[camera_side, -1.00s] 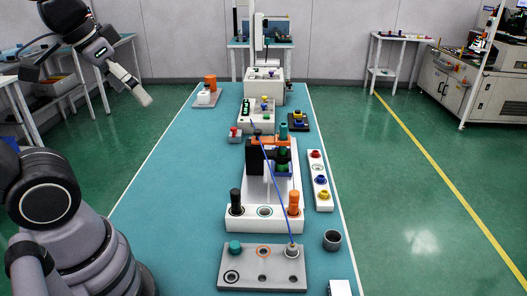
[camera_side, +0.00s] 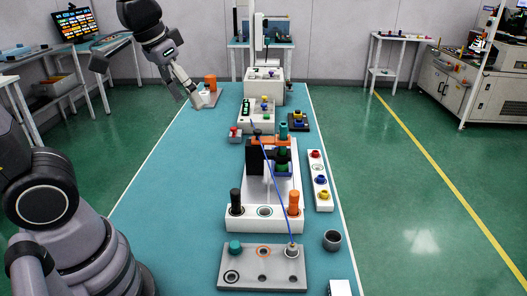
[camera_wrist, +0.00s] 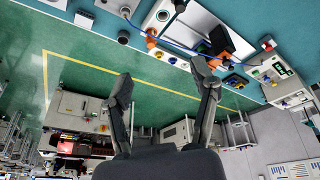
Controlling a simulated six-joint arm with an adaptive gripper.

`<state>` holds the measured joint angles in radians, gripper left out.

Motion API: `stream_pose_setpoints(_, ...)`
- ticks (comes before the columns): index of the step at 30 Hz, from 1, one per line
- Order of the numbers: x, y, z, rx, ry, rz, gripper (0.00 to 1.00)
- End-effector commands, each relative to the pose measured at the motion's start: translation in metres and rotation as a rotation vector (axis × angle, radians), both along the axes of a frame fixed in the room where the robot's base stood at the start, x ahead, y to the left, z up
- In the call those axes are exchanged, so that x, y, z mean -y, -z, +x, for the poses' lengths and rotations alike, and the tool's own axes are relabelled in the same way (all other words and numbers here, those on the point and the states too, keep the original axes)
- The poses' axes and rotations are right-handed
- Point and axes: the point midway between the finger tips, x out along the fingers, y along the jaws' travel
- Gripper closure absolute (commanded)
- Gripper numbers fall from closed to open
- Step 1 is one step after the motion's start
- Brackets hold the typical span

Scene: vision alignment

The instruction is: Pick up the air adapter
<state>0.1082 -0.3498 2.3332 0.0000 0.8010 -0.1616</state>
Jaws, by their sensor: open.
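The frames do not make clear which part is the air adapter. A metal fitting (camera_side: 291,250) with a thin blue hose sits on the grey plate (camera_side: 263,284) at the front of the table. My gripper (camera_side: 194,101) is at the far left edge of the table, left of the small tray with the orange cylinder (camera_side: 210,82), far from the fitting. In the wrist view its two fingers (camera_wrist: 161,69) are spread apart with nothing between them.
The teal cap (camera_side: 235,247) and orange ring (camera_side: 264,252) are on the same grey plate. Black (camera_side: 236,200) and orange (camera_side: 294,202) posts stand behind it. A white strip with coloured caps (camera_side: 318,190) and a grey cup (camera_side: 332,240) are at right. The table's left side is clear.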

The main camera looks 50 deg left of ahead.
Motion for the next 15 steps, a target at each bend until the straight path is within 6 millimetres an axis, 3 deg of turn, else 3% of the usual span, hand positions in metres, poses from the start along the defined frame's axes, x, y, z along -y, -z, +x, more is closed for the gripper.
stream_pose_setpoints(3, 0.024, 0.029, 0.049, -0.089, -0.019, -0.015, 0.40)
stream_pose_setpoints(5, 0.038, 0.048, 0.071, -0.127, -0.033, -0.019, 0.40)
stream_pose_setpoints(9, 0.073, 0.105, 0.115, -0.214, -0.067, -0.019, 0.40)
stream_pose_setpoints(15, 0.116, 0.193, 0.146, -0.311, -0.114, -0.002, 0.40)
